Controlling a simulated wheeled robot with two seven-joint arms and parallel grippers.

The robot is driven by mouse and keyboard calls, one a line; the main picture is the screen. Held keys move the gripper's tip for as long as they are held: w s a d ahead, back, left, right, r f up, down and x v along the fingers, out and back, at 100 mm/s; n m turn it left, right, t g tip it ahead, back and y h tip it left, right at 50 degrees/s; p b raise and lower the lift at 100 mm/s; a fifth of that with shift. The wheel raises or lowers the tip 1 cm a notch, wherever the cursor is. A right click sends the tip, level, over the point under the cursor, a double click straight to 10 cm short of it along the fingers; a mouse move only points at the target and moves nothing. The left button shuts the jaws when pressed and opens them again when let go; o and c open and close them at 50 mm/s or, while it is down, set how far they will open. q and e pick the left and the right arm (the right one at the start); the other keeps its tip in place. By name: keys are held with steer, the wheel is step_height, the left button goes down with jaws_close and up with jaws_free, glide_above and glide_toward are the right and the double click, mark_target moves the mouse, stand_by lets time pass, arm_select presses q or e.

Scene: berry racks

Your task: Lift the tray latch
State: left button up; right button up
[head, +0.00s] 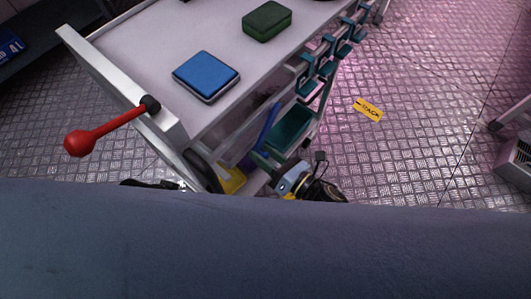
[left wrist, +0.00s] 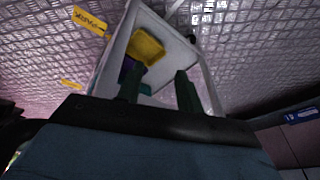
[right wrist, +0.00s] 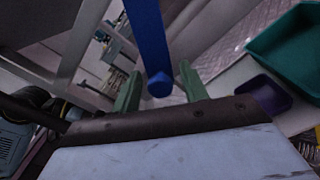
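A red lever with a ball knob (head: 105,130) sticks out from the near left corner of the cart (head: 130,50). A blue bar (head: 268,128) slants down at the cart's side; it also shows in the right wrist view (right wrist: 148,35). I cannot tell which one is the tray latch. My right gripper (head: 266,160) is low beside the cart. In the right wrist view its green fingers (right wrist: 160,82) are open, with the bar's lower end between them in the picture and gaps on both sides. My left gripper (left wrist: 159,84) is open and empty, facing the cart's lower part.
A blue box (head: 207,74) and a green box (head: 267,20) lie on the cart top. Teal hooks or holders (head: 325,55) line its right side. A yellow bin (left wrist: 146,47) sits low in the cart. A yellow tag (head: 369,109) lies on the open metal floor at the right.

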arm_select(q)
steer(key=f, duration=0.1)
steer(key=a+f+p, duration=0.1)
steer(key=f, duration=0.1)
steer(key=a+f+p, duration=0.1)
steer(key=shift+s+f, duration=0.2)
steer(key=shift+f, duration=0.05)
arm_select(e)
steer(key=v, duration=1.3)
steer(key=shift+d, duration=0.2)
arm_select(q)
steer(key=shift+d, duration=0.1)
arm_select(e)
steer(key=shift+s, duration=0.15)
